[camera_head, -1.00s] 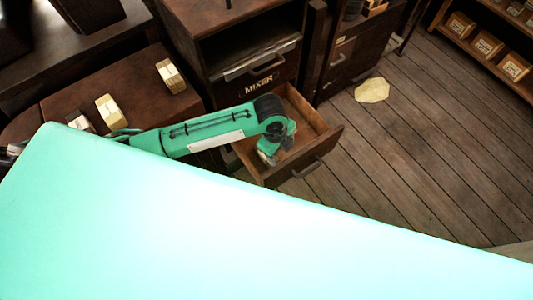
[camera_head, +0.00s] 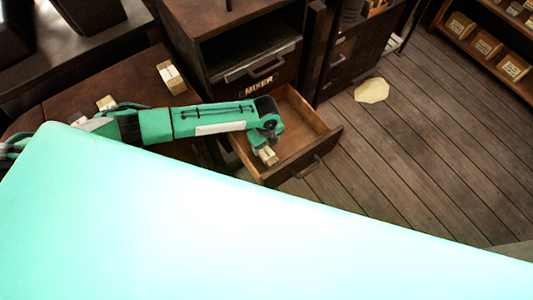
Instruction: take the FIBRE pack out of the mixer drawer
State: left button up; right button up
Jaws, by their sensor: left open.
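The mixer drawer (camera_head: 318,152) is a wooden drawer pulled open below the front marked MIXER. A small pale pack (camera_head: 268,156) shows in its left part. Its lettering is too small to read, so I cannot tell if it is the FIBRE pack. My left gripper (camera_head: 267,143) is open, at the left part of the drawer just above the pack. The fingers are small and dark here, and I cannot tell whether they touch the pack. My right gripper is not in view.
Pale packs (camera_head: 171,77) lie on the brown worktop (camera_head: 130,78) at left. The dark mixer cabinet (camera_head: 225,62) stands behind the drawer. A pale yellowish patch (camera_head: 371,90) lies on the open wooden floor. A shelf with boxes (camera_head: 487,44) is at upper right.

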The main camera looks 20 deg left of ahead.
aim_at(266, 152)
pick_arm(q)
jog(key=shift+w+f+p, duration=0.1)
jog(key=shift+f+p, duration=0.45)
jog(key=shift+f, duration=2.2)
jog(key=c, duration=1.1)
jog(key=shift+r, duration=0.1)
